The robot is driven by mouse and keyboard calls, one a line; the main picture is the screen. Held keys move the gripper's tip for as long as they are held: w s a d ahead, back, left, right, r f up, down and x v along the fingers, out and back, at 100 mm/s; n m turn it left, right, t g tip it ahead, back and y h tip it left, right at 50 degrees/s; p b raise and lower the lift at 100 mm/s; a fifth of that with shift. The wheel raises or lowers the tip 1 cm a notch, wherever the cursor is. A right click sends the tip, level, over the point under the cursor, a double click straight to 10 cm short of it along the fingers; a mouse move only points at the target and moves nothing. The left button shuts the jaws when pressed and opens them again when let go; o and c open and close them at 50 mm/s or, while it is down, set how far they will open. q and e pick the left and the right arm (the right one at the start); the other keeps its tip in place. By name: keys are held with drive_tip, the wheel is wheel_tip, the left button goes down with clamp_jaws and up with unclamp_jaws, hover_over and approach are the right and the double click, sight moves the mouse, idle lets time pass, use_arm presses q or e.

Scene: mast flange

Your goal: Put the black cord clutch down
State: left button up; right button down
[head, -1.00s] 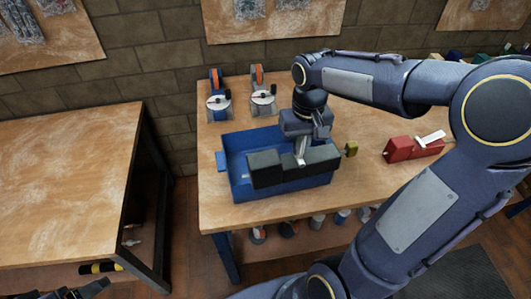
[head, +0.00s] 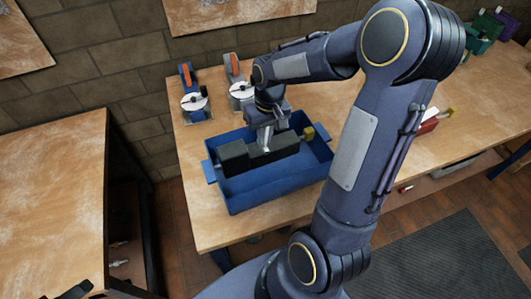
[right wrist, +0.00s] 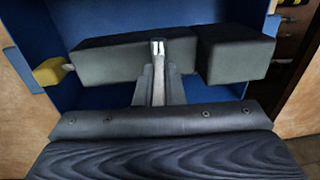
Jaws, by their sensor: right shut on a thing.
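The black cord clutch (head: 235,158) is a long dark body in two blocks with a yellow end piece (head: 308,132) on a short shaft. It is within the walls of the blue bin (head: 275,190), and I cannot tell whether it touches the floor. My right gripper (head: 265,140) is shut on the clutch from above, near its middle. My left gripper (head: 75,291) barely shows at the bottom left edge.
A red clutch (head: 428,126) lies to the right, partly behind my arm. Two devices with round plates (head: 195,102) stand behind the bin. Another wooden table (head: 55,190) is at the left, across a gap. Green and purple things (head: 482,35) are at the far right.

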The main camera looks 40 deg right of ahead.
sight(265, 148)
wheel_tip(265, 148, down, 2)
drive_tip(key=shift+w+f, duration=0.1)
drive_tip(key=shift+f, duration=2.1)
drive_tip(key=c, duration=1.5)
unclamp_jaws()
drive_tip(key=shift+c, duration=0.2)
drive_tip(key=shift+r, duration=0.1)
